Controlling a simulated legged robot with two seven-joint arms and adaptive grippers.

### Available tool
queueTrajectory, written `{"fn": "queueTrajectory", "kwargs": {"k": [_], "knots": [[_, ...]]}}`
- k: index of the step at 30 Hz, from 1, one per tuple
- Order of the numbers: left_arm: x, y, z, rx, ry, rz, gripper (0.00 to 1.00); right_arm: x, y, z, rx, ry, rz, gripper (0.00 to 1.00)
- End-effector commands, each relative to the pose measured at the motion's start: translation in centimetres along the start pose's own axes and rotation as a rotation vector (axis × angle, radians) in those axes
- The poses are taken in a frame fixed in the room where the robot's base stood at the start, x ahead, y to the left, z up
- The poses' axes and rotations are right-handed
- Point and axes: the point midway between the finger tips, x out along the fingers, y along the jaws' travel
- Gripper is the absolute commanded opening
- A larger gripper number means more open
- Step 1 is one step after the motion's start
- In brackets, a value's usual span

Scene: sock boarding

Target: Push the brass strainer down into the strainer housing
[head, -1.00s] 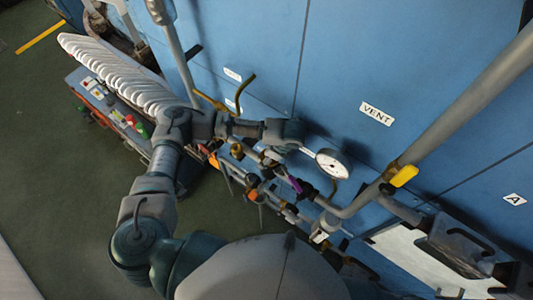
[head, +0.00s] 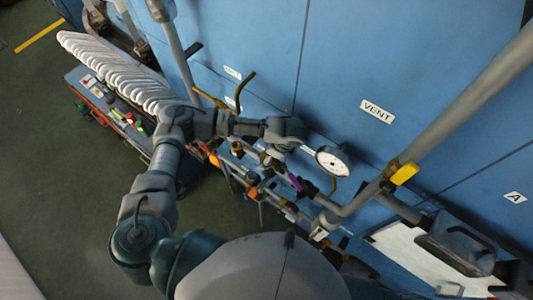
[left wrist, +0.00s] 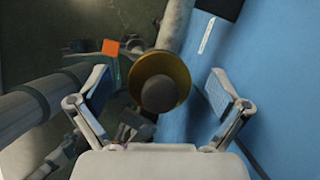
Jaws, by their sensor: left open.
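My left gripper (left wrist: 158,98) is open in the left wrist view, with one finger on each side. A round brass piece (left wrist: 160,63) with a dark round middle shows end-on between the fingers, apart from both; it looks like the brass strainer. How deep it sits in the strainer housing cannot be told, as the piece covers what lies behind it. In the head view my left gripper (head: 282,148) is at the pipework beside the gauge, its fingers mostly hidden. My right gripper does not show.
A white-faced gauge (head: 332,163) stands right of my left gripper. A yellow-handled valve (head: 404,174) sits on the grey pipe (head: 460,105). The blue panel (head: 340,60) is close behind. White forms (head: 115,75) stand in a row on a cart at left. Open green floor is lower left.

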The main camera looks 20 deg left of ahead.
Motion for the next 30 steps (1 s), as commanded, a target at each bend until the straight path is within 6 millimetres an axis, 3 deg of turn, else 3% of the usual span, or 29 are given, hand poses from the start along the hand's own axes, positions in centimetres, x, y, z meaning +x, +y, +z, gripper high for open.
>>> {"fn": "queueTrajectory", "kwargs": {"k": [9, 15, 30], "knots": [[-7.0, -0.2, -0.1, 0.000, 0.001, -0.006, 1.00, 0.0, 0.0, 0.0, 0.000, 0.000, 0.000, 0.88], [-10.0, -0.2, 0.0, 0.000, -0.001, -0.003, 1.00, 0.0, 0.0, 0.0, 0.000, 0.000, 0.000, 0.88], [-10.8, -0.1, -0.1, 0.001, -0.001, 0.000, 1.00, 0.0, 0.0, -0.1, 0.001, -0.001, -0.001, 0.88]]}}
